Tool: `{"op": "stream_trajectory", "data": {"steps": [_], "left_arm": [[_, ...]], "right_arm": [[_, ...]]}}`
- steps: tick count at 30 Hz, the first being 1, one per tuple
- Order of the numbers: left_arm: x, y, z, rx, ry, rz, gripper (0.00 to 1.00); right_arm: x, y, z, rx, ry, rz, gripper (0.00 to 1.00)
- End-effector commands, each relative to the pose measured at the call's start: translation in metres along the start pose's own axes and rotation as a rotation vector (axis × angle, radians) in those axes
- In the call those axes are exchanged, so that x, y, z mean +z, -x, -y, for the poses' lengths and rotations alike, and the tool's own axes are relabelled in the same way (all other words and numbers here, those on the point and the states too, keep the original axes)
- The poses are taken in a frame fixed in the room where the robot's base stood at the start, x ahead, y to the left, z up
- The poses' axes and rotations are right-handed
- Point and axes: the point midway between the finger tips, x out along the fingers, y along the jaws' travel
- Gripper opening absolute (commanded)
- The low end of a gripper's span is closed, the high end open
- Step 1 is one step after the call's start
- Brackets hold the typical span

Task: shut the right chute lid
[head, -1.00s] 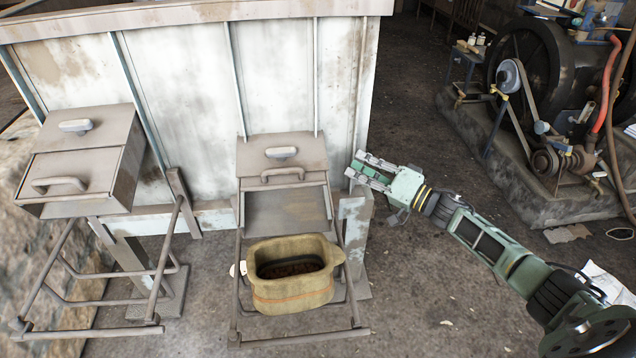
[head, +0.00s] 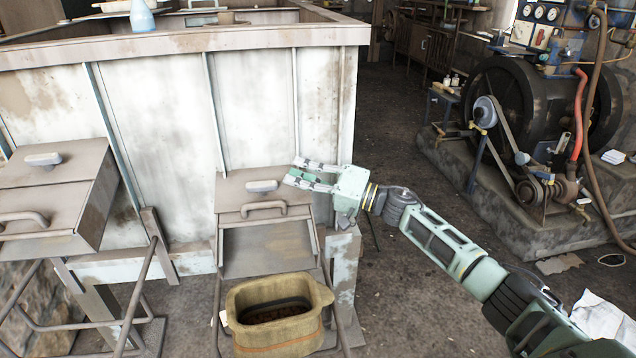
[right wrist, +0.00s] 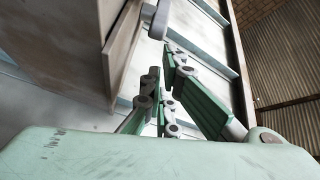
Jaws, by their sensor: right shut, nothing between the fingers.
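The right chute lid (head: 235,192) is a brown-grey metal plate with a pale knob on top and a bar handle (head: 264,207) at its front edge. It looks open, with the sloping chute mouth (head: 268,250) bare below it. My right gripper (head: 299,172) is shut and empty, just right of the knob and near the lid's far right corner. I cannot tell whether it touches. In the right wrist view the fingers (right wrist: 165,88) are beside the chute's side wall (right wrist: 70,40), with the knob (right wrist: 157,18) just beyond. My left gripper is not in view.
A tall pale metal bin (head: 170,120) rises behind. The belt-driven engine (head: 540,110) stands at right, with open floor between.

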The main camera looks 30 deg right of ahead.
Motion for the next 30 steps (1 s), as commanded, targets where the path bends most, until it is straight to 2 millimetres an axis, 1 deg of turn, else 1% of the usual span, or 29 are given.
{"op": "stream_trajectory", "data": {"steps": [1, 3, 9, 13, 25, 26, 30], "left_arm": [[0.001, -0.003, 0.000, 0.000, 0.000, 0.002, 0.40], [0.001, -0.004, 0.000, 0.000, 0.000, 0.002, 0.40], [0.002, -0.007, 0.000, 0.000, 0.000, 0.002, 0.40], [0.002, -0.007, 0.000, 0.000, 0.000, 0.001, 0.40], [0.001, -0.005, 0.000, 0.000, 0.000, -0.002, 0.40], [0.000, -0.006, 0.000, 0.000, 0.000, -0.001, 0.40], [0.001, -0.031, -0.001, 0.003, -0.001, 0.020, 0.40]], "right_arm": [[0.010, 0.006, -0.005, 0.006, -0.003, 0.003, 0.00], [0.018, 0.009, -0.004, 0.006, -0.002, 0.004, 0.00], [0.032, 0.015, -0.003, 0.005, -0.002, 0.002, 0.00], [0.035, 0.016, -0.003, 0.005, -0.001, 0.001, 0.00], [0.037, 0.017, -0.002, 0.005, -0.001, 0.002, 0.00], [0.038, 0.017, -0.001, 0.005, -0.002, 0.002, 0.00], [0.047, 0.022, 0.002, 0.006, -0.003, 0.004, 0.00]]}}
